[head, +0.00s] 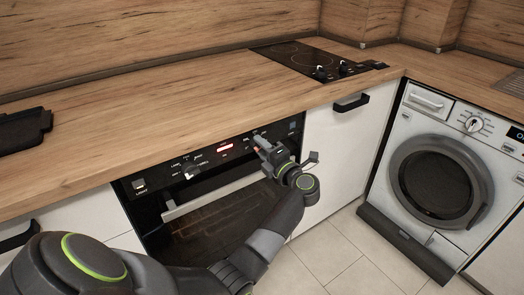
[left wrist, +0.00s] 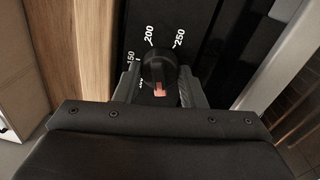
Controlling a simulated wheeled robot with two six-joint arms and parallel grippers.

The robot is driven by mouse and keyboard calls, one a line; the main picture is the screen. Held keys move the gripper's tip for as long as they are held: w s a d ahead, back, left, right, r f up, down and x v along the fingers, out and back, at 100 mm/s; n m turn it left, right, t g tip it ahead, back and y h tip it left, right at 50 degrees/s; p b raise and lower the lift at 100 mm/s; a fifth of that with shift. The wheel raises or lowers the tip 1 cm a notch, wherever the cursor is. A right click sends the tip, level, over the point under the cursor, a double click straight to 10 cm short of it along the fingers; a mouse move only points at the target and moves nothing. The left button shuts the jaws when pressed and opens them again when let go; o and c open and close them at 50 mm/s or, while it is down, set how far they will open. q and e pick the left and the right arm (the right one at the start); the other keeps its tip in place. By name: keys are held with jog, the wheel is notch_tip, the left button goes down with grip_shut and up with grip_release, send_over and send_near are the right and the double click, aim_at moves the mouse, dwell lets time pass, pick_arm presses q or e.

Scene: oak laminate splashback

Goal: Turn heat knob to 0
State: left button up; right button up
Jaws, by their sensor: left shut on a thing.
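The heat knob (left wrist: 158,68) is black with a red-orange pointer mark. In the left wrist view it sits between the two fingers of my left gripper (left wrist: 158,88), which is shut on it. White numbers 150, 200 and 250 show around the knob; its pointer faces toward my gripper, and the mark there is partly covered. In the head view my left gripper (head: 266,146) reaches the right part of the black oven panel (head: 217,148) and hides the knob. My right gripper is not in view.
The oven door handle (head: 215,193) runs below the panel. Another knob (head: 190,172) is on the panel's left part. The wooden worktop (head: 150,110) overhangs above. A washing machine (head: 440,180) stands to the right.

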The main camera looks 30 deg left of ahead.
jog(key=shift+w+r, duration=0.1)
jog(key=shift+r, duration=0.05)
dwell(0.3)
pick_arm(q)
jog(key=o, duration=1)
